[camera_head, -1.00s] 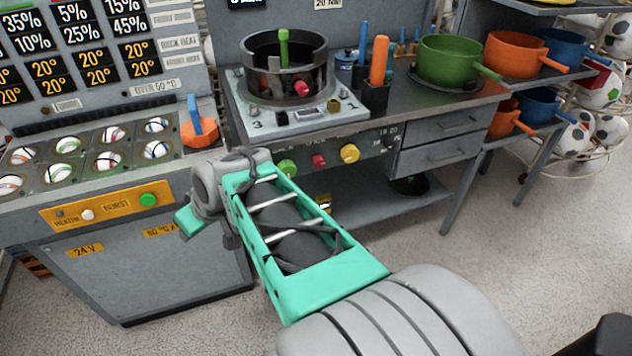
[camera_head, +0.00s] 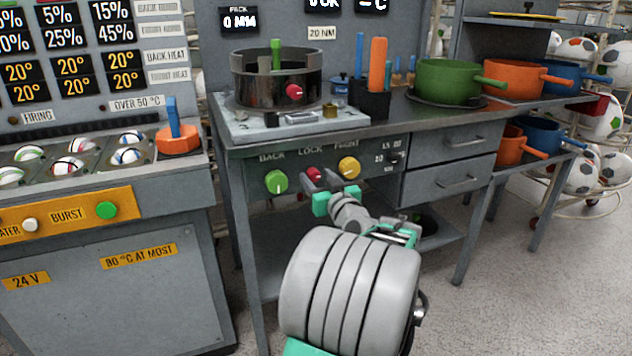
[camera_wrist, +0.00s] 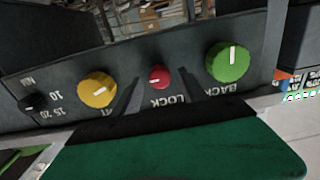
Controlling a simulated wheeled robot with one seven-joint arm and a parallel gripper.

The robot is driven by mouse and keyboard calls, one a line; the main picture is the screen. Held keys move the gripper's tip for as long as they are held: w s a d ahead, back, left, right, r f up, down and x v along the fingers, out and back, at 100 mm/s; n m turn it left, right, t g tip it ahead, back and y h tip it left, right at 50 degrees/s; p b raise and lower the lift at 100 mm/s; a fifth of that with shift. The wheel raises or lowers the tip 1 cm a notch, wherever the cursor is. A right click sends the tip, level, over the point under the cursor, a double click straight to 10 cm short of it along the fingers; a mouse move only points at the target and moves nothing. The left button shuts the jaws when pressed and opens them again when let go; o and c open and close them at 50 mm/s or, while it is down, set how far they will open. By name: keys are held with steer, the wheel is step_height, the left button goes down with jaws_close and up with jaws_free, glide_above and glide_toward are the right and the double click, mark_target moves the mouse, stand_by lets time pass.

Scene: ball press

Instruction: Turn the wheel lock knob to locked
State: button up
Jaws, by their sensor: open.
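The small red lock knob (camera_head: 313,174) sits on the grey front panel under the LOCK label, between the green BACK knob and the yellow FRONT knob. It also shows in the upside-down wrist view (camera_wrist: 159,76), with a short white mark on its face. My gripper (camera_head: 320,181) is open in front of this knob. In the wrist view its two dark fingers (camera_wrist: 159,85) point at the panel on either side of the knob. I cannot tell whether either finger touches it. In the head view the gripper partly covers the knob's lower right.
The green knob (camera_head: 276,182) and the yellow knob (camera_head: 349,168) flank the lock knob closely. A small black knob (camera_wrist: 33,103) is farther along the panel. Above is the bench with the black drum (camera_head: 262,92). Drawers (camera_head: 449,142) are at right.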

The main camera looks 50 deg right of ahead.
steer(key=shift+w+d, duration=0.3)
steer(key=shift+w, duration=0.2)
jaws_close()
